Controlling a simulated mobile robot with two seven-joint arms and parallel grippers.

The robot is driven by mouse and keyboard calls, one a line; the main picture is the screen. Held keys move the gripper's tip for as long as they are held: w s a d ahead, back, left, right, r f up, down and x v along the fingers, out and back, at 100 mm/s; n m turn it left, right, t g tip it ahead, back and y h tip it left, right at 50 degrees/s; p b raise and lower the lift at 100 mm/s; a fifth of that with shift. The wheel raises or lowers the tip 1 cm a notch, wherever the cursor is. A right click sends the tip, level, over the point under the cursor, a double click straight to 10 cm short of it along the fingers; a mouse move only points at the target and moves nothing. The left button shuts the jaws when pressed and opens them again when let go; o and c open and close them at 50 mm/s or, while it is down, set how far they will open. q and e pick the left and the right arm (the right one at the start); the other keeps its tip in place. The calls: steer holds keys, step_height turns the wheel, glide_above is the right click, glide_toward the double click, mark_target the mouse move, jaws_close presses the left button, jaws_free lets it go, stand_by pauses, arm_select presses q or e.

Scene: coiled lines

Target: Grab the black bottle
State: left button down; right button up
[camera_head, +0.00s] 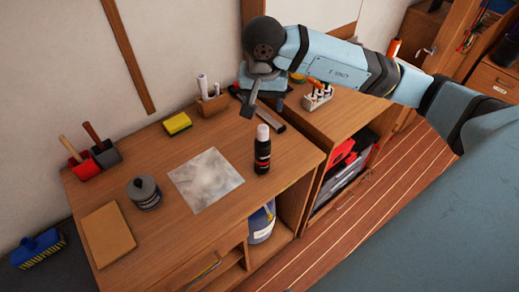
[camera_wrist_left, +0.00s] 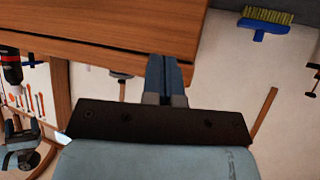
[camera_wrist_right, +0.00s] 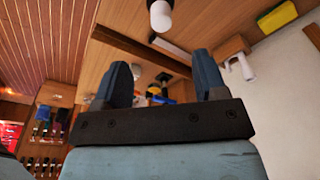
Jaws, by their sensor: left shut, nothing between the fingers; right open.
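The black bottle (camera_head: 262,155) with a white cap stands upright on the wooden workbench (camera_head: 155,250), just right of a grey patterned sheet. In the right wrist view its white cap (camera_wrist_right: 160,15) shows at the top, beyond the fingertips. My right gripper (camera_head: 250,98) is open and empty above the back of the bench, behind and slightly left of the bottle, apart from it. Its two spread fingers (camera_wrist_right: 161,64) show in the right wrist view. My left gripper (camera_wrist_left: 169,62) is shut and empty near a wooden edge; it is outside the head view.
A wooden holder (camera_head: 212,104) with white rolls stands at the back. Bare wood surrounds the bottle's front; the bench's right edge is close.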

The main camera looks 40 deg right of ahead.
mark_target(263, 128)
steer(key=f, duration=0.5)
steer(key=w+d+f+p, duration=0.1)
steer(key=f, duration=0.3)
steer(key=f+p, duration=0.1)
steer(key=f, duration=0.1)
steer(key=f+p, duration=0.1)
steer(key=shift+w+d+f, duration=0.15)
steer(key=shift+w+f, duration=0.1)
steer(key=shift+w, duration=0.1)
steer(key=shift+f, duration=0.45)
steer(key=shift+w, duration=0.1)
jaws_close()
